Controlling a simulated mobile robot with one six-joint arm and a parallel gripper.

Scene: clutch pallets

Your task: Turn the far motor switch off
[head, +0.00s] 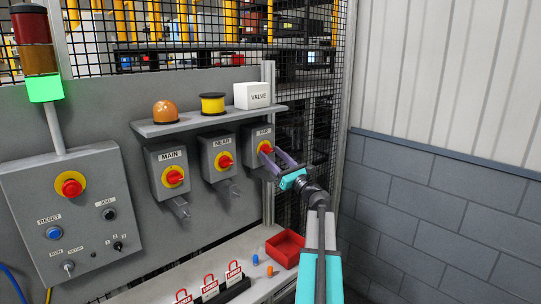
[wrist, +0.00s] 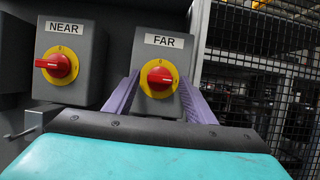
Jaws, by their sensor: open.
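The far motor switch (head: 263,147) is a grey box labelled FAR with a red knob on a yellow disc, the rightmost of three boxes under a shelf. In the wrist view its red knob (wrist: 160,77) points sideways, slightly tilted, with a small mark at the top of the disc. My gripper (head: 270,159) is open in front of this box. In the wrist view its purple fingers stand left and right of the knob, apart from it. Whether the fingertips touch the box cannot be told.
The NEAR switch (wrist: 57,64) and MAIN switch (head: 170,174) are to the left. A shelf (head: 210,122) above holds an orange dome, a yellow spool and a white VALVE box. Below are a red tray (head: 285,249) and several padlocks. A mesh fence (wrist: 275,85) stands right.

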